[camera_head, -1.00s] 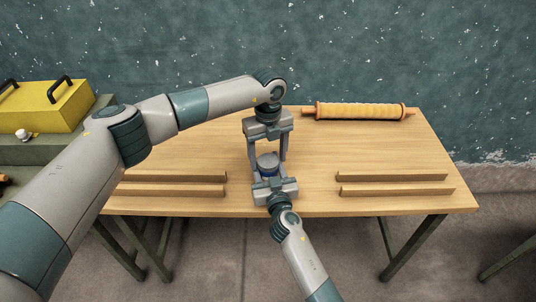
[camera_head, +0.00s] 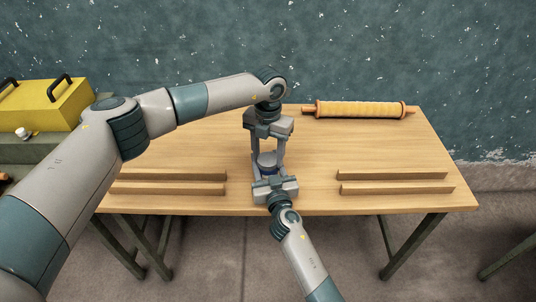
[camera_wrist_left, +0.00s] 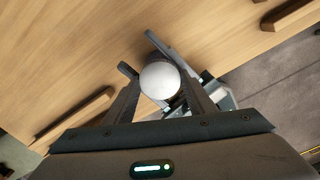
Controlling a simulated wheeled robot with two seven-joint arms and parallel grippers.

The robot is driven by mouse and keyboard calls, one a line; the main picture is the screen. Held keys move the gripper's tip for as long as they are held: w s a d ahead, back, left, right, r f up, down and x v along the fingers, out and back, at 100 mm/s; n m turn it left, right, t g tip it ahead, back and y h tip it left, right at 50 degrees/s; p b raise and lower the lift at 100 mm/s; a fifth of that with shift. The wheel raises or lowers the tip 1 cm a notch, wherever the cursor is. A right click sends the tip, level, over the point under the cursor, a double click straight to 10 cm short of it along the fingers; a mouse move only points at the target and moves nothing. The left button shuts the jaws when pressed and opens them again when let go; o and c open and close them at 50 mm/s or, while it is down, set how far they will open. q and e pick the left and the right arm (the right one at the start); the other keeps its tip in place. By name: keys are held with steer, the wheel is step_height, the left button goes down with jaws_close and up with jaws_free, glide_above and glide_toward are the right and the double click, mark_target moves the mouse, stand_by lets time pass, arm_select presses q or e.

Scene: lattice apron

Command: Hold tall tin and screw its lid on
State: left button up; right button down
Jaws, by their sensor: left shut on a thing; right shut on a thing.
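The tall tin (camera_head: 267,170) stands upright near the table's front edge, its blue body mostly hidden by my grippers. Its pale round lid (camera_head: 267,158) is on top; whether it is fully seated I cannot tell. My left gripper (camera_head: 267,153) points down from above and is shut on the lid, which shows as a white disc (camera_wrist_left: 160,80) between the fingers in the left wrist view. My right gripper (camera_head: 268,174) reaches in from the front and is shut on the tin's body below the lid.
Low wooden rails lie on the table (camera_head: 310,150), a pair left (camera_head: 172,176) and a pair right (camera_head: 392,176) of the tin. A rolling-pin-like yellow roll (camera_head: 360,109) lies at the back right. A yellow box (camera_head: 45,105) stands far left. The table's middle right is clear.

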arm_select(q)
steer(key=m, duration=0.4)
steer(key=shift+m, duration=0.3)
steer(key=m, duration=0.8)
steer(key=shift+m, duration=0.3)
steer(key=m, duration=0.5)
steer(key=o, duration=1.3)
steer(key=shift+c, duration=0.2)
step_height(320, 180, up, 12)
